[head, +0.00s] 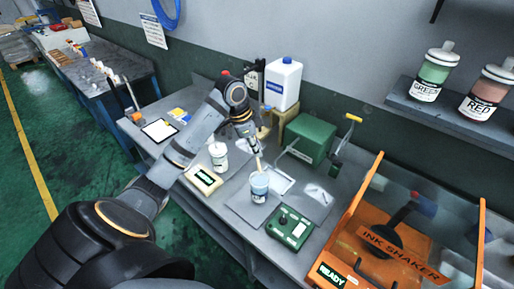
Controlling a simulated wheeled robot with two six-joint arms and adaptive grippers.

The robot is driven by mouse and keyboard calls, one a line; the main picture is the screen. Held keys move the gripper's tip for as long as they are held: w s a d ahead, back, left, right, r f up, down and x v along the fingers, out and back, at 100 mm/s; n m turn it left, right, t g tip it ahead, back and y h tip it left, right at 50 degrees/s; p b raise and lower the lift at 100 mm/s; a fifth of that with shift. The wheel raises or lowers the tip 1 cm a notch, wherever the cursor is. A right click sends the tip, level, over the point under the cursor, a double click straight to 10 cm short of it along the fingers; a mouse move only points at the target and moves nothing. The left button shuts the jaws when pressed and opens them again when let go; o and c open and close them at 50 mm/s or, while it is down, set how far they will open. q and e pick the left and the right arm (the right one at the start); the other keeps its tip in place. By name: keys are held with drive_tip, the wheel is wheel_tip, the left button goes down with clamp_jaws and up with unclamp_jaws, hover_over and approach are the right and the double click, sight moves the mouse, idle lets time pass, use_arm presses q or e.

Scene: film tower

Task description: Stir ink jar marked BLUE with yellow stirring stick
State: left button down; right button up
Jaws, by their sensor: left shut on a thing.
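The ink jar (259,191) stands upright on a grey mat on the bench, white with a blue band; its lettering is too small to read. My left arm reaches in from the left, and its gripper (255,147) points down just above the jar. The gripper is shut on the stirring stick (259,164), a thin pale yellowish rod. The stick's lower end reaches the jar's mouth; how deep it goes cannot be told. My right gripper is not in view.
A white jar (218,155) stands left of the ink jar. A green case (310,138) and white jug (283,82) stand behind. A green device (290,228) lies in front, the orange ink shaker (400,247) at right. GREEN (435,72) and RED (487,92) jars sit on a shelf.

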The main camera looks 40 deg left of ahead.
sight(259, 169)
use_arm(q)
drive_tip(key=shift+s+d+f+b, duration=0.1)
drive_tip(key=shift+f+b, duration=0.85)
drive_tip(key=shift+f, duration=0.9)
drive_tip(key=shift+s+f+b, duration=0.1)
drive_tip(key=shift+f+b, duration=0.8)
drive_tip(key=shift+f, duration=0.95)
drive_tip(key=shift+a+b+x, duration=0.1)
drive_tip(key=shift+b+x, duration=0.2)
drive_tip(key=shift+x, duration=0.65)
drive_tip(key=shift+a+b+x, duration=0.15)
drive_tip(key=shift+b+x, duration=0.15)
drive_tip(key=shift+x, duration=0.6)
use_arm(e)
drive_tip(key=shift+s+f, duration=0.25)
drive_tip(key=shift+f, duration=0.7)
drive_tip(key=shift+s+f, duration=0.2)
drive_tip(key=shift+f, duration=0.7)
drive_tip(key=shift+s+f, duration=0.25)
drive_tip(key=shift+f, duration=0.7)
